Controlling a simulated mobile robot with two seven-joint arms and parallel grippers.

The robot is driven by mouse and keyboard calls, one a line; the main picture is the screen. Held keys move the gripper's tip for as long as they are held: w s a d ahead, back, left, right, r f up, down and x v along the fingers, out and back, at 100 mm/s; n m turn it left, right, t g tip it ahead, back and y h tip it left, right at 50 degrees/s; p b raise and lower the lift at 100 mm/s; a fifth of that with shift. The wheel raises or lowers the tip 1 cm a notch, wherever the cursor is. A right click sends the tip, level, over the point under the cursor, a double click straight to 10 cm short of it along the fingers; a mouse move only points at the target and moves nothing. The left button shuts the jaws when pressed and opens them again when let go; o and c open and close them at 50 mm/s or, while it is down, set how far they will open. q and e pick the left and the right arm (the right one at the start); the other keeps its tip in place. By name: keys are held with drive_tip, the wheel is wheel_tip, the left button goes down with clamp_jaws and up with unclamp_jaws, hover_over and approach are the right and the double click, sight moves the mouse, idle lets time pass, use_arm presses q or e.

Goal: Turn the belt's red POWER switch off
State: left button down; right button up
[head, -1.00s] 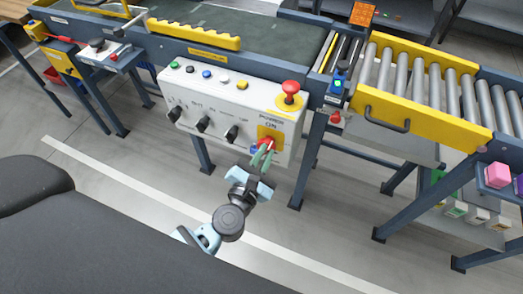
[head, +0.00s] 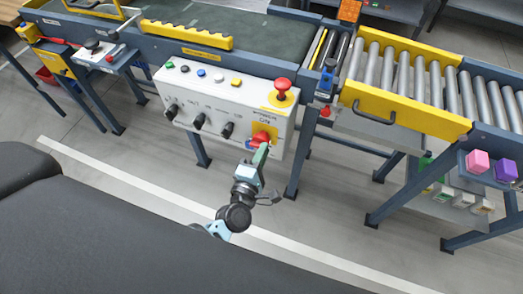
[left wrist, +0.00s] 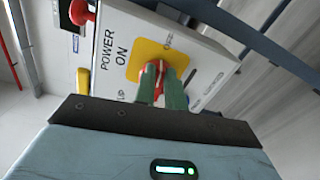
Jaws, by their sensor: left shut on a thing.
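The red POWER switch (head: 261,138) sits on a yellow plate at the lower right of the white control panel (head: 205,112). In the left wrist view the red switch handle (left wrist: 152,77) stands between my green fingertips, in front of the yellow plate (left wrist: 172,54) and beside the words POWER ON. My left gripper (head: 259,155) reaches up to the switch from below and is shut on its handle; it also fills the lower part of the left wrist view (left wrist: 162,92). The fingers hide part of the handle. My right gripper is not in view.
A red mushroom button (head: 282,86) stands above the switch. Several black knobs (head: 199,120) and small coloured buttons (head: 202,73) are on the same panel. The belt (head: 250,30) lies behind, the yellow-railed roller conveyor (head: 400,105) to the right. Floor below the panel is open.

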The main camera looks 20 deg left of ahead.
use_arm(q)
drive_tip(key=shift+f+m, duration=0.15)
drive_tip(key=shift+m, duration=0.65)
drive_tip(key=shift+f, duration=0.1)
drive_tip(key=c, duration=1.5)
unclamp_jaws()
drive_tip(key=shift+o, duration=0.2)
drive_tip(key=s, duration=0.8)
drive_tip(key=shift+a, duration=0.15)
drive_tip(key=shift+w, duration=0.1)
